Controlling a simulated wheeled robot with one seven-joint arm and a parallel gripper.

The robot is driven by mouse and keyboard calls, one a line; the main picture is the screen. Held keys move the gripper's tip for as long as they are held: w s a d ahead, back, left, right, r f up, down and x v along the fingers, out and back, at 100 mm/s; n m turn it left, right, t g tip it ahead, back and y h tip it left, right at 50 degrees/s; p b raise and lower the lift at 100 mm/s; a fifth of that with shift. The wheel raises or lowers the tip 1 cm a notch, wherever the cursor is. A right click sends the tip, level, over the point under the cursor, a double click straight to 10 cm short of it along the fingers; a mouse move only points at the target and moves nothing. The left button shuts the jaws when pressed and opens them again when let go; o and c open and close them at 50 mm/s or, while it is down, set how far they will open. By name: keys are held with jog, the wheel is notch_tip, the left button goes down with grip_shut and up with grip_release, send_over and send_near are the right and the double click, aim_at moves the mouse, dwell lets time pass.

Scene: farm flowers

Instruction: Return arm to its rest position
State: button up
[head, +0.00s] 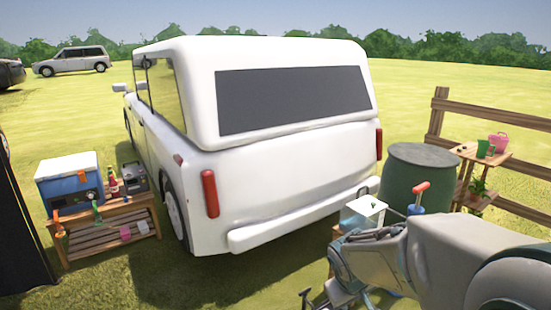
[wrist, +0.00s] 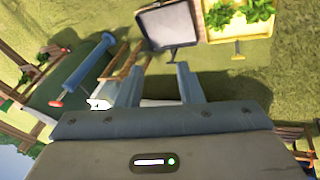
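My arm (head: 440,255) reaches in from the lower right of the head view, in front of the green barrel (head: 418,182). Its end is partly hidden there, so the fingers are hard to make out. In the wrist view my gripper (wrist: 158,82) shows two grey-blue fingers standing well apart. Nothing is held between them, and grass shows through the gap.
A white van (head: 270,165) stands in the middle. A wooden bench (head: 105,235) with a cooler (head: 68,183) is at left. A fence (head: 490,115) and plant shelf (head: 480,160) are at right. The wrist view shows a grey tray (wrist: 168,25) and a yellow planter (wrist: 240,28).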

jog(key=s+a+r+m+g+y+p, duration=0.1)
jog(key=s+r+m+p, duration=0.3)
jog(key=s+r, duration=0.6)
jog(key=s+a+y, duration=0.1)
jog(key=s, duration=0.3)
jog(key=shift+a+r+p, duration=0.15)
jog(key=shift+p, duration=0.25)
